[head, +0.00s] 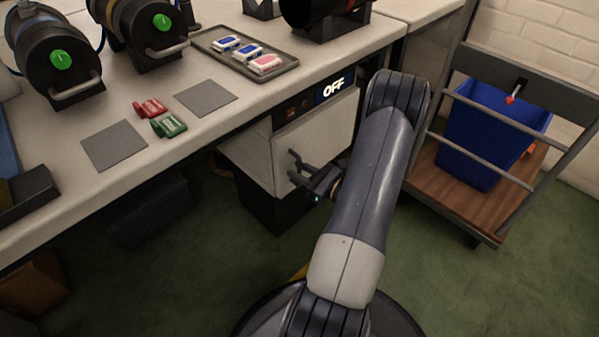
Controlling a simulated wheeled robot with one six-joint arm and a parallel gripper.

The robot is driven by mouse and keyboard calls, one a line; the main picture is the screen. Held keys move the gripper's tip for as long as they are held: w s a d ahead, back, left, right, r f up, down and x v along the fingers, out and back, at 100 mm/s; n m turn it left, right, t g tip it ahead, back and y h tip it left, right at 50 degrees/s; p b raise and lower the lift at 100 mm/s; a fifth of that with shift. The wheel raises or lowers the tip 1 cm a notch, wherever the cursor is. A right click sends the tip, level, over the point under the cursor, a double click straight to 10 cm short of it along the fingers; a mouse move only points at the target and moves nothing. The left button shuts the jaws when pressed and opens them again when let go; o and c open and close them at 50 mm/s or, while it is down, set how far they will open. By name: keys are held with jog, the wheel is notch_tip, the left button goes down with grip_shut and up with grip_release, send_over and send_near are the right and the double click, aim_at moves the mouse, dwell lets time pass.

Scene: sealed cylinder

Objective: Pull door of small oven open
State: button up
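The small oven (318,137) is a white box under the worktop, with a dark control strip and a lit "OFF" display above its pale front. Its door looks closed. My gripper (294,167) is in front of the lower part of the oven, with its two dark fingers spread apart and pointing left. I see nothing between the fingers. Whether a finger touches the door is unclear. My arm covers the right side of the oven front, and I cannot make out a handle.
The worktop (60,200) holds dark cylinders with green marks, a tray (285,66) of small packs, red (150,108) and green (169,125) clips, and grey squares. A trolley (455,187) with a blue bin (480,150) stands at right. Green floor is open at lower right.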

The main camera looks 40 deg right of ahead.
jog(key=shift+w, duration=0.1)
grip_shut()
dwell(0.3)
